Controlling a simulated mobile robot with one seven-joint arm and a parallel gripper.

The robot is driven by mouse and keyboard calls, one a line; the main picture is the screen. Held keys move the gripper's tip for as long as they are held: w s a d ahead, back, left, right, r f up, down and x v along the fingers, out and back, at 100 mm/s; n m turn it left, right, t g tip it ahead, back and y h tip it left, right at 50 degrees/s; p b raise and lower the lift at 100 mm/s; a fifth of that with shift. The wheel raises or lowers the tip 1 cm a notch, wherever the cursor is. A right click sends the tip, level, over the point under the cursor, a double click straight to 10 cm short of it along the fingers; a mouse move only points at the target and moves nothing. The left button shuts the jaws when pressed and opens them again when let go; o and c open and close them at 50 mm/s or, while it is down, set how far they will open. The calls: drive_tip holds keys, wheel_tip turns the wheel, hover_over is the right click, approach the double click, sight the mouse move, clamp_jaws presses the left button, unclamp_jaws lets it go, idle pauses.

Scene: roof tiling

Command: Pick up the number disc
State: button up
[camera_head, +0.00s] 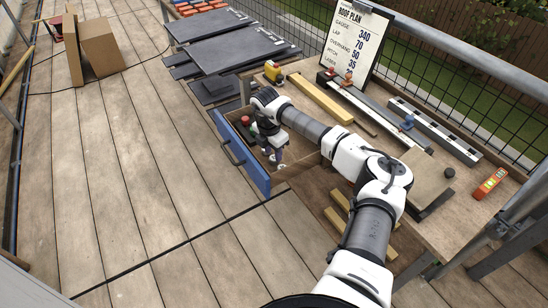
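My gripper (277,160) points down into the open blue-fronted drawer (243,157) of the wooden workbench. Its fingers are small and partly in shadow, so I cannot tell whether they are open or shut, or whether anything is between them. I cannot make out a number disc; my wrist and the drawer front hide part of the drawer's inside. A small red item (246,121) shows at the drawer's far end, beside my wrist.
The bench top (440,222) holds a yellow tape measure (272,70), a yellow wooden batten (318,98), a long level (432,131) and an orange device (490,184). A roof plan board (352,38) stands behind. Dark slabs (225,50) lie beyond. The deck at left is mostly clear.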

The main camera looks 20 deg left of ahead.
sight(274, 160)
wheel_tip(274, 160, down, 2)
drive_tip(key=shift+w+d+f, duration=0.1)
drive_tip(key=shift+w+f, duration=0.05)
drive_tip(key=shift+f, duration=0.1)
drive_tip(key=c, duration=0.6)
drive_tip(key=shift+r, duration=0.1)
